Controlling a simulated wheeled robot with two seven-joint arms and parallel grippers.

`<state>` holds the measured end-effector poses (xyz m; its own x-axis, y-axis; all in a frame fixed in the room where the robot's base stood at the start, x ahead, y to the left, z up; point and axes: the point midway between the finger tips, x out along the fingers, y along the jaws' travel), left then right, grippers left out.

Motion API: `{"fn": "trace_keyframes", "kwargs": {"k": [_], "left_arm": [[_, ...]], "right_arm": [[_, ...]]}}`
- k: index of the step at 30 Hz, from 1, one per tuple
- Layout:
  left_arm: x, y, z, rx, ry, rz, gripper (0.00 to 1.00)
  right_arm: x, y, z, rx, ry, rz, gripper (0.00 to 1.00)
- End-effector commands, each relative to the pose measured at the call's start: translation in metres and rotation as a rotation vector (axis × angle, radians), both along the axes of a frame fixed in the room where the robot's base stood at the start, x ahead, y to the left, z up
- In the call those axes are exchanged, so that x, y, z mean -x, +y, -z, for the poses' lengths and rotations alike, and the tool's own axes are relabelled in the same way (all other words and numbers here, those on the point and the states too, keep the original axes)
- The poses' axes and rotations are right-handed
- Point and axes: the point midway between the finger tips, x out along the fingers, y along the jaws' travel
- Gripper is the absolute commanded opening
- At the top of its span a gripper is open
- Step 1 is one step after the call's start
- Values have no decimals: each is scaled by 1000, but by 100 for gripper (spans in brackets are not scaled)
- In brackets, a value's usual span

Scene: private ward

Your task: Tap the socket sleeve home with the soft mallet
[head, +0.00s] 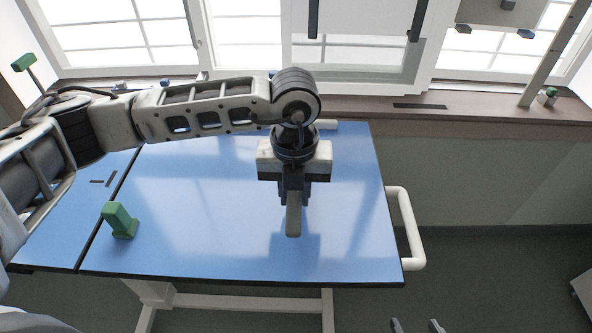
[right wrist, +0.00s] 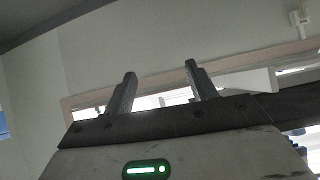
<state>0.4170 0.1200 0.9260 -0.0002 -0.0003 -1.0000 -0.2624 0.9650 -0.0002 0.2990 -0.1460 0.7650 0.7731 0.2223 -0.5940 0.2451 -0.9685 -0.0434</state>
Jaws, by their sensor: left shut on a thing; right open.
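My left gripper (head: 293,196) points down over the middle of the blue table. It is shut on a pale, bar-shaped thing (head: 293,220) that hangs below the fingers; I cannot tell whether this is part of the soft mallet.
The blue table (head: 200,255) has a white rail (head: 408,230) at its right end and a dark seam at the left. A green-headed thing with a dark stem (head: 24,64) stands at the far left. A brown window ledge (head: 480,108) runs behind. The table's front is mostly clear.

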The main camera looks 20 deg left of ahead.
Motion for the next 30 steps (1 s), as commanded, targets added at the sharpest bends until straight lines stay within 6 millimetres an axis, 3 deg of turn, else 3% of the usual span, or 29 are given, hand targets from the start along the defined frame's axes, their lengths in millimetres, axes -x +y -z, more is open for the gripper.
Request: {"fn": "trace_keyframes", "kwargs": {"k": [13, 30], "left_arm": [[7, -2, -24, 0, -2, -1, 0], [10, -3, -33, 0, -2, 1, 0]], "right_arm": [[-3, 0, -17, 0, -5, 0, 57], [2, -2, -21, 8, 5, -5, 57]]}}
